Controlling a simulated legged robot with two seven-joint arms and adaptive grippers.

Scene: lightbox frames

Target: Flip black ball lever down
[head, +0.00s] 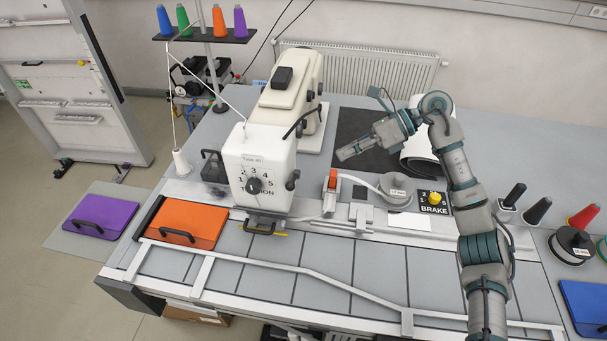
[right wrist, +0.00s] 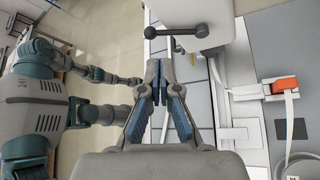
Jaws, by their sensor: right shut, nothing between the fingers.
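The black ball lever (head: 292,180) is on the right side of the white sewing machine head (head: 262,165). In the right wrist view the lever (right wrist: 175,31) is a dark bar with round ends, beyond my fingertips. My right gripper (head: 343,153) points left, above and to the right of the lever, apart from it. In the right wrist view my right gripper (right wrist: 160,64) is shut and empty. My left arm shows at the left of the right wrist view; its far end is too small to read. It is not in the head view.
A cone of thread (head: 181,163) stands left of the machine. An orange-topped clamp (head: 332,183), a round grey weight (head: 396,186) and a BRAKE dial (head: 434,201) sit to the right. A black mat (head: 360,132) lies behind. The front tabletop (head: 325,262) has bare room behind a raised rail.

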